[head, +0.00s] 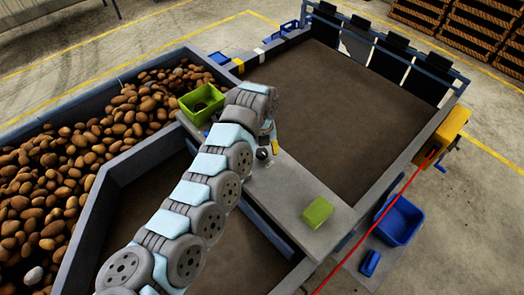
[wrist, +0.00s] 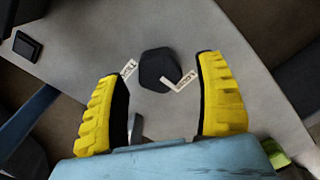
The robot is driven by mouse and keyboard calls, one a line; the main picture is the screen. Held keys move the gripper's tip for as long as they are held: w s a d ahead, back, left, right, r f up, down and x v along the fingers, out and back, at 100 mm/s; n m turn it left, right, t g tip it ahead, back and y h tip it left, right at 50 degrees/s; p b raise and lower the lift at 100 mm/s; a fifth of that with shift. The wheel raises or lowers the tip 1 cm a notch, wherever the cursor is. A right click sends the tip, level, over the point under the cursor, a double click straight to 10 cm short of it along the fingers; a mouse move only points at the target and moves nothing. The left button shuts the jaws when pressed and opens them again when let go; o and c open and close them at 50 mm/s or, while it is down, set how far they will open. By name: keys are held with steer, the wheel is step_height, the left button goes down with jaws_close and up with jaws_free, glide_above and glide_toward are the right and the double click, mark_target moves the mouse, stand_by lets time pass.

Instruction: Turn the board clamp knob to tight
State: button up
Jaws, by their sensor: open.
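The board clamp knob (wrist: 159,69) is a dark, faceted knob on the grey board (wrist: 210,30), in the upper middle of the wrist view. A white label with small lettering lies on its left (wrist: 129,68) and another on its right (wrist: 180,84); I cannot read them surely. My gripper (wrist: 163,74) is open, its two yellow fingers on either side of the knob, with a gap on both sides. I cannot tell how far above the board the fingertips are. In the head view my arm reaches over the board (head: 285,183) and partly hides this area.
A green block (head: 317,210) lies on the board's near end. A green crate (head: 202,102) stands at its far end, by a bin of potatoes (head: 60,170). A blue bin (head: 398,220) and a red cable (head: 375,230) are at the right. A small dark box (wrist: 26,45) shows at upper left.

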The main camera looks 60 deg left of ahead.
steer(key=shift+f, duration=0.55)
steer(key=c, duration=1.2)
